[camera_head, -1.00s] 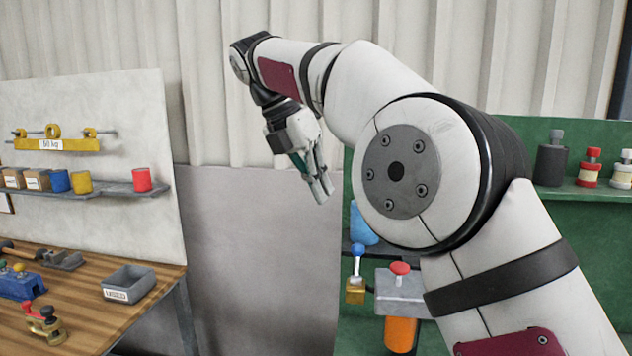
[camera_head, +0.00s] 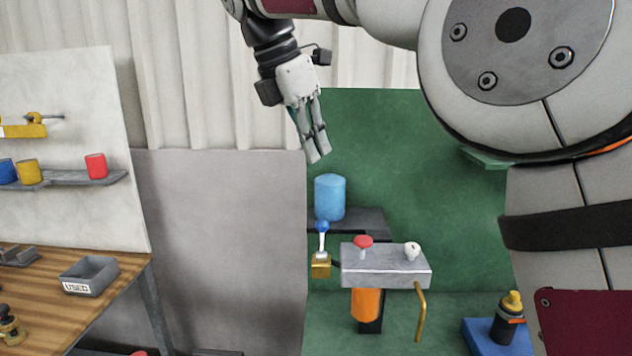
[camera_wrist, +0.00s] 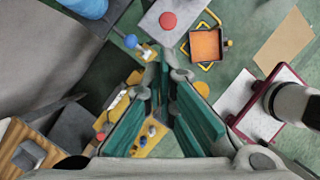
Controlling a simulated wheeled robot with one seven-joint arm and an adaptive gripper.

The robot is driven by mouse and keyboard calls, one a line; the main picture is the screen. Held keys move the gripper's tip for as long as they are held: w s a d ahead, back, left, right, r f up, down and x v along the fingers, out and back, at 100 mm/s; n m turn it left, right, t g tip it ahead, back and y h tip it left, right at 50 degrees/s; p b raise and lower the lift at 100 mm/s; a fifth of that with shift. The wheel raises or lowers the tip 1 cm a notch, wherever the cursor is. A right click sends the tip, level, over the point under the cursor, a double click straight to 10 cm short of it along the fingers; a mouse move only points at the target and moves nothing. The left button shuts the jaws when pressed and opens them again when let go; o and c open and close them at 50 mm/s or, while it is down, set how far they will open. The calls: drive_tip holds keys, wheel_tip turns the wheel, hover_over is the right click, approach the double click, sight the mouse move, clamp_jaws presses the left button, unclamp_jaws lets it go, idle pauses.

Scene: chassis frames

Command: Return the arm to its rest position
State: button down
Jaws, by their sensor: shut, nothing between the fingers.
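My gripper (camera_head: 318,158) hangs in the upper middle of the head view, below my bent white arm, fingers pointing down and slightly right. Its fingers are together with nothing between them. It is in the air, above and left of the light blue cylinder (camera_head: 330,198), and touches nothing. In the wrist view my gripper (camera_wrist: 172,62) shows its grey fingers with green pads, over the floor and fixtures below.
A grey box with a red button (camera_head: 363,242) and a blue-knobbed lever (camera_head: 322,227) stand below my gripper, before a green panel (camera_head: 440,240). A wooden bench (camera_head: 40,318) with a grey USED bin (camera_head: 88,276) is left. A grey panel (camera_head: 220,250) stands between.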

drive_tip(key=s+d+f+m+t+y, duration=0.1)
drive_tip(key=s+d+f+m+y, duration=0.15)
drive_tip(key=s+d+m, duration=1.05)
drive_tip(key=s+d+f+m+t, duration=0.1)
drive_tip(key=s+d+f+m, duration=0.2)
drive_tip(key=s+f+m, duration=0.3)
drive_tip(key=s+d+f+m+y, duration=0.1)
drive_tip(key=s+d+f+m, duration=0.3)
drive_tip(key=s+f+m, duration=0.2)
drive_tip(key=shift+s+d+f+t, duration=0.3)
drive_tip(key=shift+s+f+t, duration=0.1)
drive_tip(key=shift+s, duration=0.6)
drive_tip(key=shift+y, duration=0.25)
